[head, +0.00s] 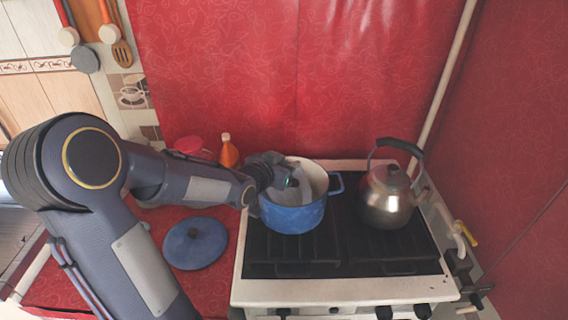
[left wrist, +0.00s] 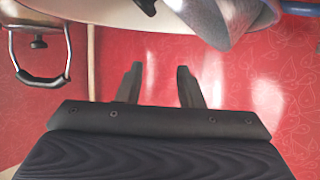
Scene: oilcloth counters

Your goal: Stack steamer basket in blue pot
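The blue pot (head: 292,216) stands on the left part of the stove, with its pale inside partly showing. A grey piece, which looks like the steamer basket (head: 290,197), shows within the pot's mouth; my gripper hides part of it. It seems to show tilted at the top of the left wrist view (left wrist: 225,18), across the pale pot rim; I cannot tell how it rests. My left gripper (head: 293,182) is over the pot. Its fingers (left wrist: 158,85) are apart with nothing between them. My right gripper is not in view.
A steel kettle (head: 388,200) with a black handle stands right of the pot. A blue lid (head: 195,243) lies on the red counter left of the stove (head: 340,290). An orange bottle (head: 228,152) and a red-lidded jar (head: 189,145) stand behind my arm.

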